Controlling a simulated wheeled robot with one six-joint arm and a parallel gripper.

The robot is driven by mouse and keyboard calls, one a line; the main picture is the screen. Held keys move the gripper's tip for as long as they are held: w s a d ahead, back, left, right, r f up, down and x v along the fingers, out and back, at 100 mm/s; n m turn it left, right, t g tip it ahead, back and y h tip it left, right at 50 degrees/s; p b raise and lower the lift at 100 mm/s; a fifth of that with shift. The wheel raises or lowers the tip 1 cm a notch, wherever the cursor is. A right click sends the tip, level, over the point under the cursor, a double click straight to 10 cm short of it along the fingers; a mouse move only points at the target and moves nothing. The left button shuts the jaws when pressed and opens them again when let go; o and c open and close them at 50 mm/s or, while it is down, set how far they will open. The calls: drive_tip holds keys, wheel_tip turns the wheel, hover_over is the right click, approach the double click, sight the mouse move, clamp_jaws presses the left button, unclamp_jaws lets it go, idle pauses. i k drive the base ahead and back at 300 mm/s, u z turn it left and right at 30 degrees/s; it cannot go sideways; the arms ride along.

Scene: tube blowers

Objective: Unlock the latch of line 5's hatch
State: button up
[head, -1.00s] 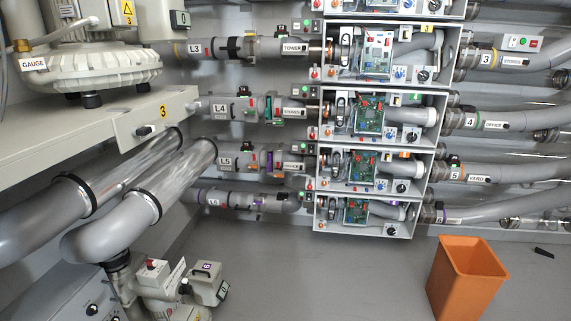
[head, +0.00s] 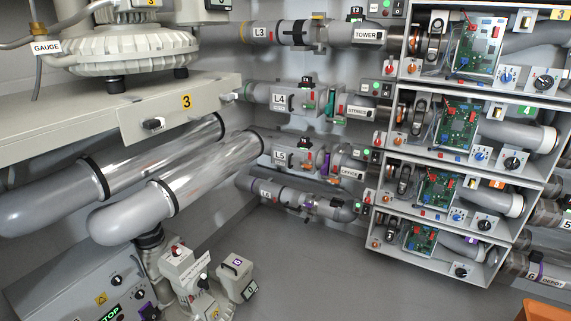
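Line 5 is the grey pipe run with the L5 label (head: 280,156) on a grey housing, below line 4 in the middle of the view. To the right of the label the line has an orange part (head: 307,158) and a purple part (head: 326,162), then a section with the OFFICE label (head: 351,173). These parts are small, and I cannot make out which is the hatch or its latch, or how the latch stands. My gripper is not in view.
Line 4 (head: 280,99) runs above and line 6 (head: 267,191) below. Open circuit-board boxes (head: 462,125) stand at right. Clear pipes (head: 210,173) and a bench (head: 60,122) fill the left. Grey floor (head: 330,265) is free in front. An orange bin (head: 545,309) shows at lower right.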

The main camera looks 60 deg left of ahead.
sight(306, 165)
drive_tip(key=u, duration=0.65)
drive_tip(key=i, duration=0.75)
drive_tip(key=u, duration=1.05)
drive_tip(key=i, duration=0.2)
drive_tip(key=u, duration=0.1)
drive_tip(key=k, duration=0.5)
drive_tip(key=u, duration=0.85)
drive_tip(key=i, duration=1.65)
drive_tip(key=z, duration=0.65)
